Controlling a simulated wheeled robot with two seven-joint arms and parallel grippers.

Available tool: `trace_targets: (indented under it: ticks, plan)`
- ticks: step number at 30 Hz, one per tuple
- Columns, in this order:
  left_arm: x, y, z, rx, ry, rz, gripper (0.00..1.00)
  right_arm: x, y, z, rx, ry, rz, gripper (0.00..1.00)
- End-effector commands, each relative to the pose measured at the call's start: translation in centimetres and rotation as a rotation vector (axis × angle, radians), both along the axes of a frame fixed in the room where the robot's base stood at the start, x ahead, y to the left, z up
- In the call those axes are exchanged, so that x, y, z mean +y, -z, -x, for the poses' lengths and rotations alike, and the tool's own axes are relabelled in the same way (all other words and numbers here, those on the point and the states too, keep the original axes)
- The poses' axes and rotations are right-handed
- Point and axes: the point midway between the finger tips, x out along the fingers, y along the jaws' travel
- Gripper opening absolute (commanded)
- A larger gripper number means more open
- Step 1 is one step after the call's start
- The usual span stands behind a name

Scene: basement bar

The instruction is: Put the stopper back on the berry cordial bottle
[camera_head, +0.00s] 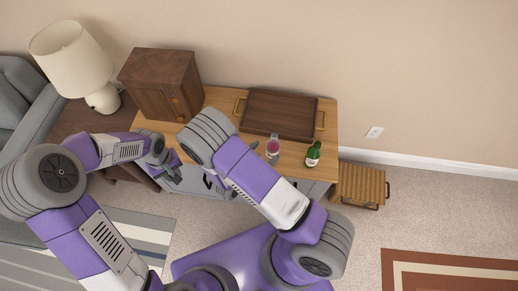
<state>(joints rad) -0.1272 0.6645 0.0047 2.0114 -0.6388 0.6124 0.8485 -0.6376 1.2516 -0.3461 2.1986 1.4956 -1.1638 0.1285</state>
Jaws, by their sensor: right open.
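A small clear bottle with pinkish-purple contents (272,150), which looks like the berry cordial bottle, stands upright near the front of the wooden table. I cannot make out a separate stopper. My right gripper (221,188) is open, low at the table's front and left of the bottle, apart from it; my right arm partly covers it. My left gripper (172,174) is further left, beside the table's front edge; it is too small to tell its jaws.
A green bottle (313,154) stands right of the pinkish bottle. A dark tray with brass handles (280,114) lies behind on the table (229,97). A wooden cabinet (160,82) and lamp (74,57) are at left. A slatted stool (362,185) stands right.

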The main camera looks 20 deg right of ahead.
Motion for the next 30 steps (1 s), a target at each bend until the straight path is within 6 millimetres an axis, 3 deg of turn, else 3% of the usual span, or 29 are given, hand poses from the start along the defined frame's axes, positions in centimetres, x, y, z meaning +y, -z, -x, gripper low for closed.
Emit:
trace_targets:
  ticks: [4, 14, 21, 30]
  plan:
    - [0.0, 0.3, 0.0, 0.0, 0.0, 0.0, 0.0, -1.0, 0.5, -0.5, 0.001, 0.001, -0.001, 0.87]
    - [0.0, 0.3, 0.0, 0.0, 0.0, 0.0, 0.0, -1.1, 0.6, -0.6, 0.001, 0.0, 0.0, 0.87]
    - [0.0, 1.8, 0.0, 0.0, 0.0, 0.0, 0.0, -3.5, 3.0, -1.5, 0.002, 0.001, 0.0, 0.87]
    - [0.0, 2.0, 0.0, 0.0, 0.0, 0.0, 0.0, -5.0, 3.4, -2.5, 0.0, -0.001, -0.001, 0.87]
